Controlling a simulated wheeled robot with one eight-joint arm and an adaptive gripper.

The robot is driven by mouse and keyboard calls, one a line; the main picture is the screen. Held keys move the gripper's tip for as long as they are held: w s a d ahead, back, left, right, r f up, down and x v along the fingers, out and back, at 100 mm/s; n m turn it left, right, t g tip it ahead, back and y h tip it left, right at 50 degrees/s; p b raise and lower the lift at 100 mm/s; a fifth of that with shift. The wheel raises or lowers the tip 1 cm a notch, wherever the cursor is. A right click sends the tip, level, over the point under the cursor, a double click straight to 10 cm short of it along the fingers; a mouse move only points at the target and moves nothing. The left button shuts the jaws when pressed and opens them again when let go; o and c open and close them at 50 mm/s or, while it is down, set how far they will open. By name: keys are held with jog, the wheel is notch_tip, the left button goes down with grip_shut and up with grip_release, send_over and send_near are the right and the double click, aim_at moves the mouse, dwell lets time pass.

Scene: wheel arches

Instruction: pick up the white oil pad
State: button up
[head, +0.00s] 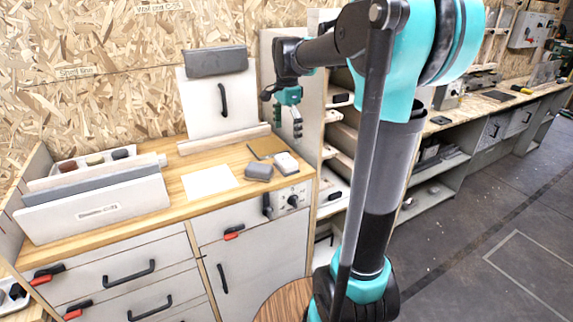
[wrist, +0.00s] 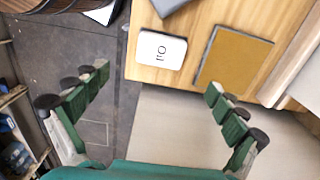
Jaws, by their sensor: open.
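The white oil pad (head: 287,163) is a small white block with rounded corners, lying flat on the wooden counter near its right end. In the wrist view the pad (wrist: 161,50) shows dark lettering on its top and lies ahead of the gap between my fingertips. My gripper (head: 288,123) is open and empty, raised above the counter's right end, above and behind the pad in the head view. Its green fingers (wrist: 157,84) are spread wide in the wrist view and do not touch the pad.
A dark grey block (head: 259,172) sits just left of the pad. A flat ochre sheet (wrist: 236,58) lies close beside it. A white sheet (head: 210,181) lies further left on the counter (head: 180,203). A tall panel and shelves stand right of the counter.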

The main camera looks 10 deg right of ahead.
aim_at(286, 159)
notch_tip(286, 159, down, 10)
jog(key=shift+a+f, duration=0.1)
jog(key=shift+f, duration=0.15)
jog(key=c, duration=1.3)
jog(key=shift+r, duration=0.1)
notch_tip(286, 159, up, 20)
jog(key=shift+f, duration=0.1)
jog(key=o, duration=0.6)
jog(key=c, duration=0.4)
